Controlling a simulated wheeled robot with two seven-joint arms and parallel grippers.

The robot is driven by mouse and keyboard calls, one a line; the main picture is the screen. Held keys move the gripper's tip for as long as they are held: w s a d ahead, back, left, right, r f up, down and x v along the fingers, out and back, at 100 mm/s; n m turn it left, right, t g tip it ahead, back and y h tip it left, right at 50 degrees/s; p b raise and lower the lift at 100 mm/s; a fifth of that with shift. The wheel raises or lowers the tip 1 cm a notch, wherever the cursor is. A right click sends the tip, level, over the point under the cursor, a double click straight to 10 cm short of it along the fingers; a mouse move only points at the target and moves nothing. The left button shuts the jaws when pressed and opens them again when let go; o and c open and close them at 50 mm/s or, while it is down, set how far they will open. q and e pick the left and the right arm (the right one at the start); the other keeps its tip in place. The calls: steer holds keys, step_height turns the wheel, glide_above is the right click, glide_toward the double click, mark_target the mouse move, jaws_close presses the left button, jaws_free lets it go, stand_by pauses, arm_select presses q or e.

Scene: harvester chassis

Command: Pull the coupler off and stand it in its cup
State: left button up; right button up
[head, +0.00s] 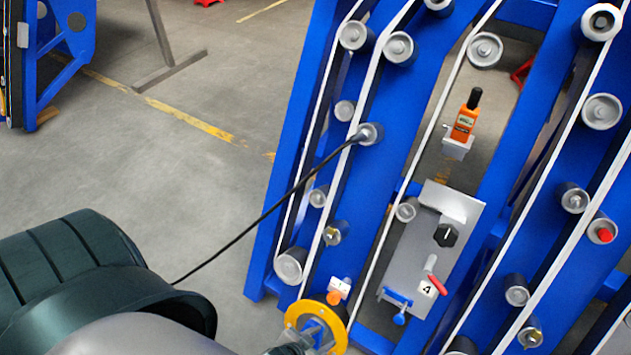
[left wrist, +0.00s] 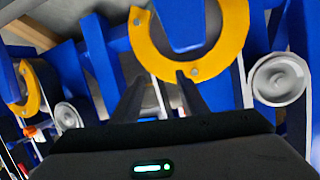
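A black cable (head: 262,231) runs up from behind my left arm to a grey round fitting (head: 371,133) on the blue frame. Its dark end sits against that fitting; I take this end as the coupler, but it is small. My left gripper (head: 300,345) is at the bottom edge of the head view, beside a yellow open ring (head: 290,313). In the left wrist view its two dark fingers (left wrist: 160,92) stand apart with nothing seen between them, just in front of a yellow ring (left wrist: 147,55). I cannot identify the cup for certain. My right gripper is not in view.
The blue frame (head: 281,170) carries rollers and white belts. A grey panel (head: 412,268) holds a black knob (head: 445,235), a red handle (head: 437,284) and a blue valve (head: 398,303). An orange device (head: 465,124) stands in a white holder (head: 457,148). Open floor lies left.

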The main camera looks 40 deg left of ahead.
arm_select(q)
steer(key=w+a+r+t, duration=0.2)
steer(key=w+a+r, duration=0.1)
steer(key=w+r, duration=0.3)
steer(key=w+a+r+t, duration=0.1)
steer(key=w+a+r, duration=0.15)
steer(key=r, duration=0.55)
steer(key=w+a+r+t, duration=0.1)
steer(key=a+r+t, duration=0.1)
steer(key=r, duration=0.9)
steer(key=w+a+r+n+t+y+p, duration=0.1)
steer(key=w+a+r+t, duration=0.1)
steer(key=r, duration=1)
steer(key=w+a+r+n+t+y, duration=0.1)
steer(key=w+a+r+t, duration=0.1)
steer(key=r, duration=1)
steer(key=shift+w+a+t, duration=0.25)
steer(key=shift+a+t, duration=0.05)
steer(key=shift+a, duration=0.15)
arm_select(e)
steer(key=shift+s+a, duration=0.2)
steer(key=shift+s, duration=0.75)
arm_select(q)
steer(key=shift+w+p, duration=0.15)
steer(key=shift+p, duration=0.15)
